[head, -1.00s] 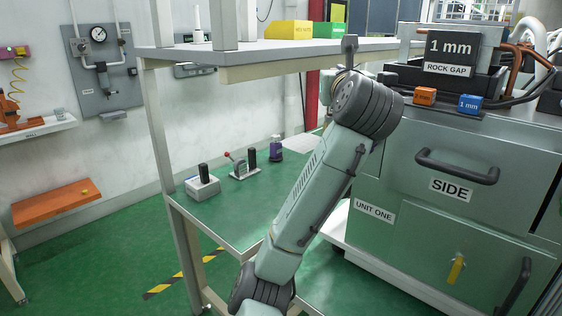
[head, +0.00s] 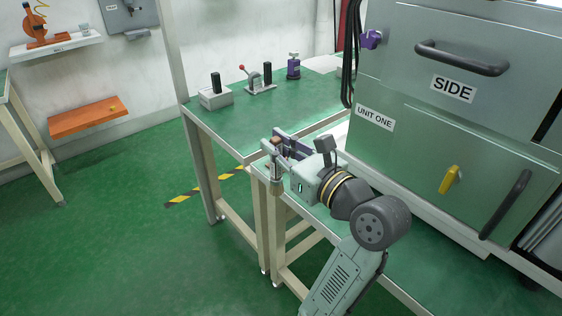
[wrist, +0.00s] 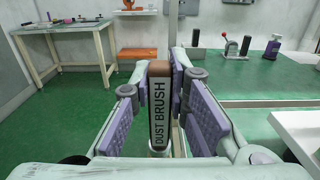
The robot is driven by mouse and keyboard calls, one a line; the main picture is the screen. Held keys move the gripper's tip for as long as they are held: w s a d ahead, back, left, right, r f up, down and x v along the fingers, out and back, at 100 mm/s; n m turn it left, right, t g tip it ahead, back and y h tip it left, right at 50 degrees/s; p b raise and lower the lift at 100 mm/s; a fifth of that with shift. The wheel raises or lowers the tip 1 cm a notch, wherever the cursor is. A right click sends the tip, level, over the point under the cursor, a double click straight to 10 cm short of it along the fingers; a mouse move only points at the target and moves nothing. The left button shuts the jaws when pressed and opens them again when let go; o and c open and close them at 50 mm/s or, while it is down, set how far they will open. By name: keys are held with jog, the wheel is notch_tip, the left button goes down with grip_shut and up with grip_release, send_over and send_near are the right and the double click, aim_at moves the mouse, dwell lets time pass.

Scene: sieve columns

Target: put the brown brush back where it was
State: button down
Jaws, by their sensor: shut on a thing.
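The brown brush (wrist: 159,87) stands upright between my gripper's purple finger pads in the wrist view, its handle labelled DUST BRUSH. My gripper (wrist: 159,110) is shut on it. In the head view, my gripper (head: 276,147) holds the brush (head: 276,186) with its lower end hanging downward. It is in front of the green-topped table's near edge, by a lower bench. The lower end of the brush is mostly hidden in the wrist view.
The green-topped table (head: 250,117) carries a grey block with a black post (head: 216,95), a red-knobbed lever fixture (head: 259,83) and a purple device (head: 293,68). A green cabinet (head: 440,120) stands at the right. Open floor (head: 110,220) lies at the left.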

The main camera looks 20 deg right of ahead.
jog(key=w+d+f+p, duration=0.1)
jog(key=w+d+f, duration=0.1)
jog(key=w, duration=0.5)
jog(key=w+d+f+p, duration=0.1)
jog(key=w+d+f, duration=0.2)
jog(key=w, duration=0.4)
jog(key=shift+w+d, duration=0.3)
jog(key=shift+d, duration=0.1)
jog(key=shift+f, duration=0.15)
jog(key=c, duration=1.6)
grip_release()
jog(key=shift+o, duration=0.2)
